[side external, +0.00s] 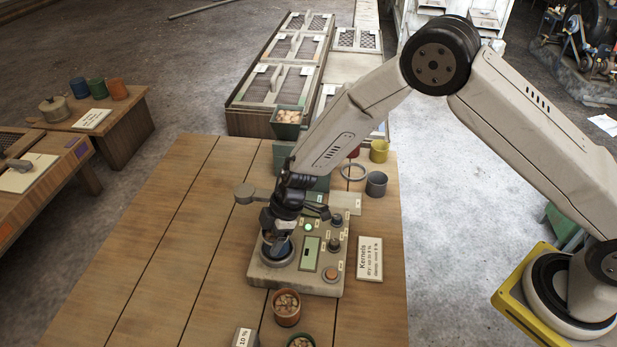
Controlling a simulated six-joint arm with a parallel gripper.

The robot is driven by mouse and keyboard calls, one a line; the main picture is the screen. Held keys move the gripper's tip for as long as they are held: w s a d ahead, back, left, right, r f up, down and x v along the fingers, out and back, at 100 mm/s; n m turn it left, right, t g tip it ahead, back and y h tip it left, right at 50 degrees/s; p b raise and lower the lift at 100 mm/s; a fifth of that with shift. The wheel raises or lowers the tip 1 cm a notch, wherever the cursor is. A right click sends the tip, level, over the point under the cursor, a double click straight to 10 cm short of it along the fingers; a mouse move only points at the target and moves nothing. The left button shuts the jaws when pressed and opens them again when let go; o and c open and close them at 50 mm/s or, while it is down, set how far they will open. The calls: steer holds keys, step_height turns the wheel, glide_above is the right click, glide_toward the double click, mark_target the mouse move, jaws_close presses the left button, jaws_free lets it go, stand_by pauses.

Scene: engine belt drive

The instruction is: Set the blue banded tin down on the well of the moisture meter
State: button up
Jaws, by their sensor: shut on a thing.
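The moisture meter (290,276) is a beige box on the wooden table, with a small display, knobs and a lit green lamp. Its round well (266,258) is at the left of its top. My gripper (283,234) points down over the well and is shut on the blue banded tin (280,248). The tin is at the well, inside its rim as seen from here. I cannot tell whether its bottom touches the well floor. My gripper hides the tin's upper part, and its band is too small to make out.
A "Kernels" card (370,259) lies right of the meter. An orange tin of kernels (287,307) and a green one (300,341) stand in front. Grey (376,184) and yellow (379,151) tins stand behind. The table's left side is clear.

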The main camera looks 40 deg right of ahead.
steer(key=shift+f, duration=0.55)
stand_by(0.4)
steer(key=o, duration=1.3)
steer(key=shift+r, duration=0.1)
step_height(320, 180, up, 9)
stand_by(0.7)
stand_by(0.4)
